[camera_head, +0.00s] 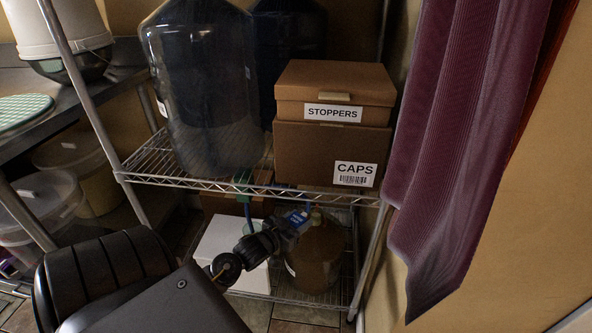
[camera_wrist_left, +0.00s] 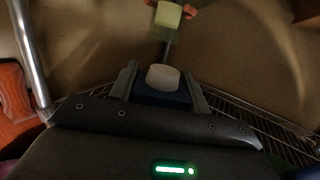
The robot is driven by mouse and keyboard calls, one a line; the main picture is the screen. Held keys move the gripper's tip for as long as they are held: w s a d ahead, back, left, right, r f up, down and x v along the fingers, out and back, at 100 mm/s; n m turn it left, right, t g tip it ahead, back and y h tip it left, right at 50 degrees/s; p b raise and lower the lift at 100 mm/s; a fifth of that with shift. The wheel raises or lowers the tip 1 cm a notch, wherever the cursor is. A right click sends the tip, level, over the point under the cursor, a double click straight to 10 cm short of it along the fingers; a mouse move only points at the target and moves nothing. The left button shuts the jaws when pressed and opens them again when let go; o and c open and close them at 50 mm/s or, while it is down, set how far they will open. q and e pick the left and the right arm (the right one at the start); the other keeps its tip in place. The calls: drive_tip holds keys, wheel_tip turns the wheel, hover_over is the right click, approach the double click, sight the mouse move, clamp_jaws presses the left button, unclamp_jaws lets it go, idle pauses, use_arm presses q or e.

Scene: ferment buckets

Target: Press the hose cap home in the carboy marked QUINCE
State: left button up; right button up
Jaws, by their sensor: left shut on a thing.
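My left gripper (camera_head: 290,224) reaches into the lower wire shelf, beside the neck of a brown carboy (camera_head: 318,258). The carboy stands upright, with a pale label at its left edge that I cannot read. The gripper is shut on a small blue piece (camera_head: 298,216), apparently the hose cap. In the left wrist view, the blue piece (camera_wrist_left: 160,98) with a whitish round top sits between the fingers (camera_wrist_left: 163,88). Whether it touches the carboy's mouth I cannot tell. My right gripper is out of view.
A white box (camera_head: 232,240) stands left of the carboy. The wire shelf edge (camera_head: 250,190) runs just above my gripper. Above it stand a large dark carboy (camera_head: 205,90) and boxes marked STOPPERS (camera_head: 335,82) and CAPS (camera_head: 310,150). A maroon curtain (camera_head: 465,130) hangs at right.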

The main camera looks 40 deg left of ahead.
sight(318, 215)
use_arm(q)
drive_tip(key=shift+w+a+f, duration=0.15)
drive_tip(key=shift+w, duration=1.85)
drive_tip(key=shift+w+a+f+b, duration=0.1)
drive_tip(key=shift+w+b, duration=0.35)
drive_tip(key=shift+w, duration=1.05)
drive_tip(key=shift+w+a+f+b, duration=0.1)
drive_tip(key=shift+w+b, duration=0.35)
drive_tip(key=shift+w, duration=1.05)
drive_tip(key=shift+p, duration=0.55)
drive_tip(key=shift+f, duration=0.3)
drive_tip(key=shift+f, duration=0.3)
drive_tip(key=shift+f, duration=0.25)
idle(0.4)
